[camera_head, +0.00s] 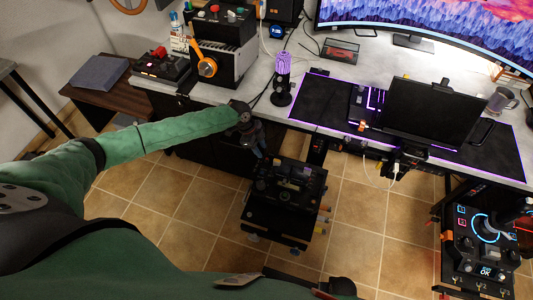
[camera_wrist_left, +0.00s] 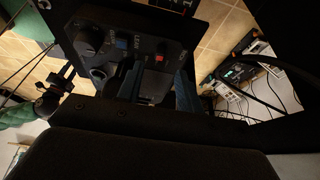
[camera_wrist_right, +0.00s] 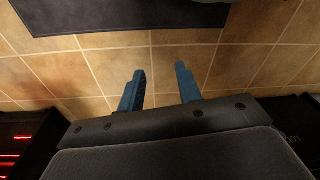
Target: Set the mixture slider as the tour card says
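A black control panel (camera_head: 290,180) stands on a low black stand in front of the desk. In the left wrist view the panel (camera_wrist_left: 110,22) carries a round knob (camera_wrist_left: 90,40), a small blue display and a label that seems to read LEAN. A small red handle (camera_wrist_left: 160,57), perhaps the mixture slider, shows beside the label. My left gripper (camera_head: 260,152) is over the panel's back left part. Its two fingers (camera_wrist_left: 158,75) are apart, and I see nothing clamped between them. My right gripper (camera_wrist_right: 159,73) is open and empty above the tiled floor. I cannot identify the tour card.
The desk (camera_head: 335,65) holds a purple-topped microphone (camera_head: 283,68), a black screen (camera_head: 430,112) and a mug (camera_head: 501,100). Another joystick console (camera_head: 485,245) stands at the right. Tiled floor (camera_head: 365,215) is clear between the two consoles. Cables hang under the desk.

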